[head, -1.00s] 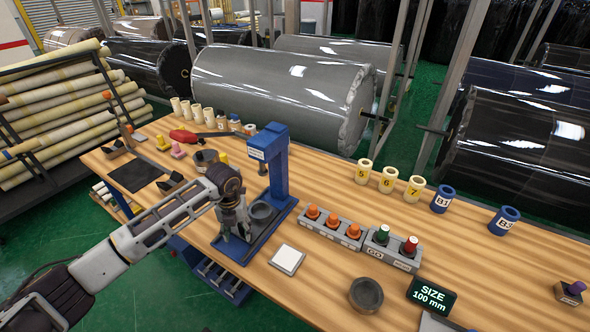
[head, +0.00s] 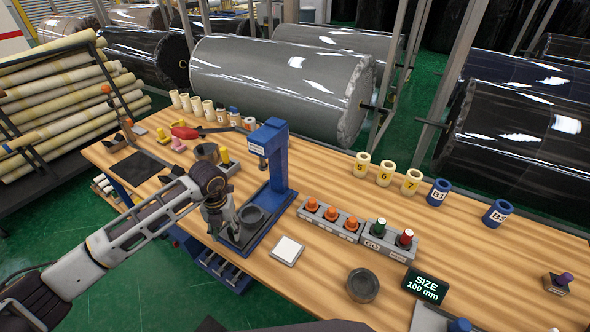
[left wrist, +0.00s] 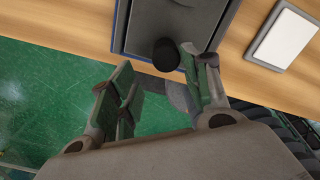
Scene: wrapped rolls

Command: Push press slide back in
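The blue press (head: 276,165) stands on the bench with its slide (head: 262,229) reaching toward the front edge. My right gripper is not in view.
A white square pad (head: 287,250) lies right of the press. A grey button box (head: 388,241), a dark round dish (head: 363,285) and a size display (head: 421,286) are farther right. Green floor lies below the bench edge.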

